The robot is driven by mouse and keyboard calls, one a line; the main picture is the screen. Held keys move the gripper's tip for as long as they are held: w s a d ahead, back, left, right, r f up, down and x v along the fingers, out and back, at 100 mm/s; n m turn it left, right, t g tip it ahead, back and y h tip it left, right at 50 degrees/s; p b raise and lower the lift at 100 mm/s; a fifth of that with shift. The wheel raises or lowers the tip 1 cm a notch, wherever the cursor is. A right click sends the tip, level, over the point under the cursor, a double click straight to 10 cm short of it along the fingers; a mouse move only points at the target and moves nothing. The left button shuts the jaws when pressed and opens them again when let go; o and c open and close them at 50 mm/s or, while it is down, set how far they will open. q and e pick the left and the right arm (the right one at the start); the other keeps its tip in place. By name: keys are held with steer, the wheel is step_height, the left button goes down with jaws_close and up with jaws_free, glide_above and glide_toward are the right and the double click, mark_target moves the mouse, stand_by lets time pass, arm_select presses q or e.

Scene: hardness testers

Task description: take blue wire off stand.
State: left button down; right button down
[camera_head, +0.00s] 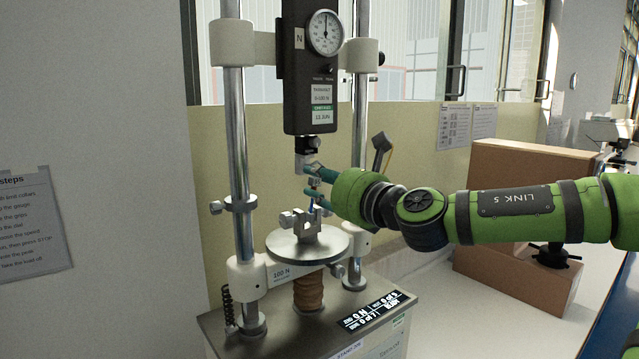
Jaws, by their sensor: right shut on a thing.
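The test stand (239,140) has two chrome columns, a dark force gauge (297,75) with a round dial, and a round metal plate (278,243). A small metal grip (303,224) stands on the plate, below the gauge's upper fitting (306,146). The blue wire (311,206) shows only as a short blue bit just above the lower grip. My right gripper (314,182) reaches in from the right and is shut on the wire between the two grips. Its fingers hide most of the wire, so I cannot tell whether its ends are still clamped. My left gripper is not in view.
A small display (371,310) sits on the stand's base. Cardboard boxes (515,270) stand on the bench at right, behind and below my right arm. A steps sheet (33,225) hangs on the left wall. Bare bench shows right of the stand.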

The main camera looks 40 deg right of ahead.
steer(key=shift+s+f+b, duration=0.15)
steer(key=shift+s+b, duration=0.6)
steer(key=shift+s, duration=0.35)
stand_by(0.5)
steer(key=shift+s+a+b, duration=0.15)
steer(key=shift+s+b, duration=0.4)
steer(key=shift+s, duration=0.9)
steer(key=shift+s+a+b, duration=0.15)
steer(key=shift+s+b, duration=0.35)
steer(key=shift+s, duration=0.95)
